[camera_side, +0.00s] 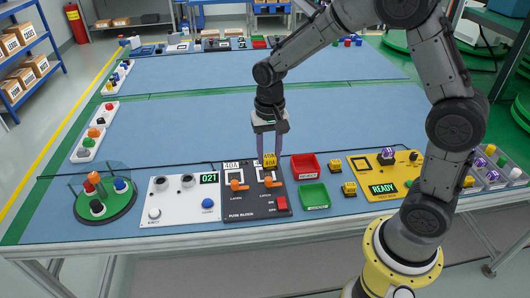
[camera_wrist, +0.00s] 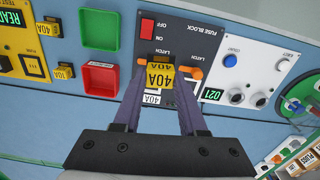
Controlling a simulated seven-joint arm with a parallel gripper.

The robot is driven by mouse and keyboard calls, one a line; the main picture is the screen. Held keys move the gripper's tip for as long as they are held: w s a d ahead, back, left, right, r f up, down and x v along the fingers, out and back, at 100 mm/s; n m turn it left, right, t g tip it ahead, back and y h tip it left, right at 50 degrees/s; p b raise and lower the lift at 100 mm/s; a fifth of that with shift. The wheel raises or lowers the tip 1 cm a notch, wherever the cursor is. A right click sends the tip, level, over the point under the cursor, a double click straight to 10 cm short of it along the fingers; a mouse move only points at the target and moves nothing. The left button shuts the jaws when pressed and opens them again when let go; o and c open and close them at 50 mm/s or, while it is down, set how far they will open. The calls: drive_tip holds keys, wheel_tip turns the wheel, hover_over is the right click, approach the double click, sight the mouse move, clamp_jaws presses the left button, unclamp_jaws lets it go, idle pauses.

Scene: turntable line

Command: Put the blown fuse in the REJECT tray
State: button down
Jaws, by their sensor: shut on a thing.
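My gripper (camera_side: 270,152) is shut on a yellow fuse (camera_side: 270,160) marked 40A. The fuse also shows between the fingertips in the wrist view (camera_wrist: 160,75). It is at the far end of the black fuse block (camera_side: 252,205), over its right-hand position in the side view; I cannot tell whether it is seated or lifted clear. The block has two orange latches (camera_side: 237,186) and a red switch (camera_side: 282,203). The red tray (camera_side: 305,175), its label too small to read surely, stands empty just right of the block. It also shows empty in the wrist view (camera_wrist: 98,79).
An empty green tray (camera_side: 313,197) stands in front of the red one. Two yellow fuses (camera_side: 335,166) (camera_side: 349,189) lie right of the trays. A yellow tester (camera_side: 385,175) reads READY. A white panel (camera_side: 180,199) and green turntable (camera_side: 106,200) are left.

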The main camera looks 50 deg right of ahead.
drive_tip(key=s+d+f+m, duration=0.1)
drive_tip(key=d+f, duration=0.2)
drive_tip(key=d, duration=0.6)
drive_tip(key=s+d+f, duration=0.1)
drive_tip(key=d+f, duration=0.2)
drive_tip(key=d, duration=0.5)
drive_tip(key=shift+d+f, duration=0.1)
drive_tip(key=shift+f, duration=3.5)
drive_tip(key=shift+c, duration=1.9)
unclamp_jaws()
wheel_tip(320, 180, up, 14)
drive_tip(key=shift+f, duration=0.1)
